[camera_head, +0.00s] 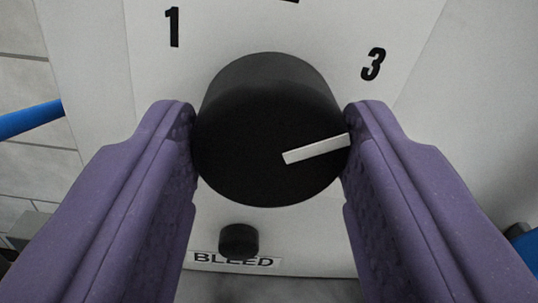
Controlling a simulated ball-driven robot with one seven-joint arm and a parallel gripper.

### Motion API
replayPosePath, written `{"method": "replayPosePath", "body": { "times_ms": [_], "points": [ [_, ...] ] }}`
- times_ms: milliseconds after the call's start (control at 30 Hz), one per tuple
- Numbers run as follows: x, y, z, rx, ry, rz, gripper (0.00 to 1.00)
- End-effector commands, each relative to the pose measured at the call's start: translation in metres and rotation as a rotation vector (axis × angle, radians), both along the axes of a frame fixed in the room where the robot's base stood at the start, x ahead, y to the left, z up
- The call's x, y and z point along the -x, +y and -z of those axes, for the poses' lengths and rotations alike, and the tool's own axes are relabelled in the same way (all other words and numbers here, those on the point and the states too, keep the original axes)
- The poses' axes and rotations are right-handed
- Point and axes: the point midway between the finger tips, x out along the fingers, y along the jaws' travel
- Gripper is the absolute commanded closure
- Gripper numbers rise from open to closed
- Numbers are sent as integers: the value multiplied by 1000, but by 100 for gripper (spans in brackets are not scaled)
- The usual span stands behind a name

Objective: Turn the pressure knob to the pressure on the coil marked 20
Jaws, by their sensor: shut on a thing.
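The pressure knob (262,110) is a large black round knob with a white pointer line (316,149). It sits on a white panel (90,60) in the middle of the view. The pointer aims right and slightly up, below the printed 3 (373,64). A printed 1 (172,27) is at the upper left, and part of another mark is cut off at the top edge. My gripper (270,135) has its two purple fingers shut on the knob, one on each side. No coil is seen in this view.
A small black knob (238,240) sits below the large one, above a label reading BLEED (233,261). A blue tube (30,119) shows at the left edge, and a blue part (526,247) at the lower right edge. Pale tiles (22,150) lie at the far left.

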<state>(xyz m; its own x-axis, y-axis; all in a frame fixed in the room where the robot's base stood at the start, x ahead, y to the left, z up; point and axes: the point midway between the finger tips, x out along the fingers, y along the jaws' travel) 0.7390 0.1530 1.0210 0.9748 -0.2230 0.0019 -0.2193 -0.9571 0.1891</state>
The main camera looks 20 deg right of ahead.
Motion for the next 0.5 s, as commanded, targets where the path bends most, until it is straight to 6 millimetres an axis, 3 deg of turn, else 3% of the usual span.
{"method": "replayPosePath", "body": {
  "times_ms": [500],
  "points": [
    [0,0,3,-34,0,0,81]
  ]
}}
